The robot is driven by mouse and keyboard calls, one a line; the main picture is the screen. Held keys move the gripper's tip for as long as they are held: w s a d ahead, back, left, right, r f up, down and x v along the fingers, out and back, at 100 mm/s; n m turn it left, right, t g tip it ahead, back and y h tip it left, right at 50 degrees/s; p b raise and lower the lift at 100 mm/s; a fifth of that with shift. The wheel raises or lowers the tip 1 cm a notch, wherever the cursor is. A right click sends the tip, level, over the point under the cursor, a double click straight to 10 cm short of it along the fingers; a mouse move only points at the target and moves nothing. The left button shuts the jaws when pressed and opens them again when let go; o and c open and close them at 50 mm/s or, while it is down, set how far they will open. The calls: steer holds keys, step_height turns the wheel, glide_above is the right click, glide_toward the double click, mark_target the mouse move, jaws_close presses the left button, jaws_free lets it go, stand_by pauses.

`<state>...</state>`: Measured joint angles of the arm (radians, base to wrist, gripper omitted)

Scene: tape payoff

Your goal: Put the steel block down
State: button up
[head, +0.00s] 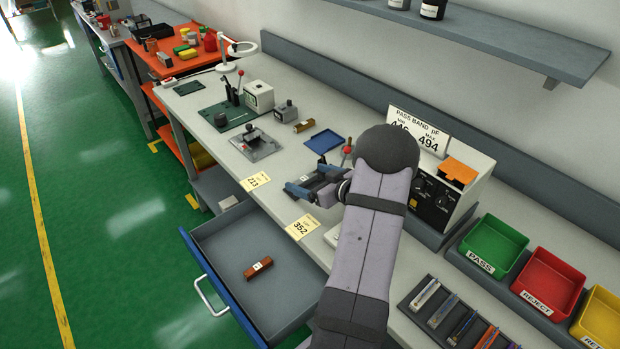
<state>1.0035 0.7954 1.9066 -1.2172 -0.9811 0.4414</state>
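My gripper (311,182) is over the front part of the grey bench, just behind the open drawer. Its blue-grey fingers point to the left. Something dark shows between or behind them, but it is too small to tell whether it is a held block or part of the gripper. A grey metal-looking block with a knob (286,111) stands on the bench behind the gripper. I cannot tell whether this is the steel block. My arm hides the bench to the right of the gripper.
Yellow labels (300,227) lie at the bench edge. A blue tray (324,141), a grey fixture (256,145) and a meter box (447,193) stand nearby. Green (493,245) and red (548,280) bins are at right.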

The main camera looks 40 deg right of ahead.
steer(key=shift+s+f, duration=0.1)
steer(key=shift+f, duration=0.05)
steer(key=shift+r+p, duration=0.35)
steer(key=shift+r, duration=0.15)
steer(key=shift+s+d+r, duration=0.15)
steer(key=shift+s, duration=0.05)
steer(key=b+v, duration=0.1)
steer(key=v, duration=1)
steer(key=shift+s+r, duration=0.15)
steer(key=shift+r, duration=0.1)
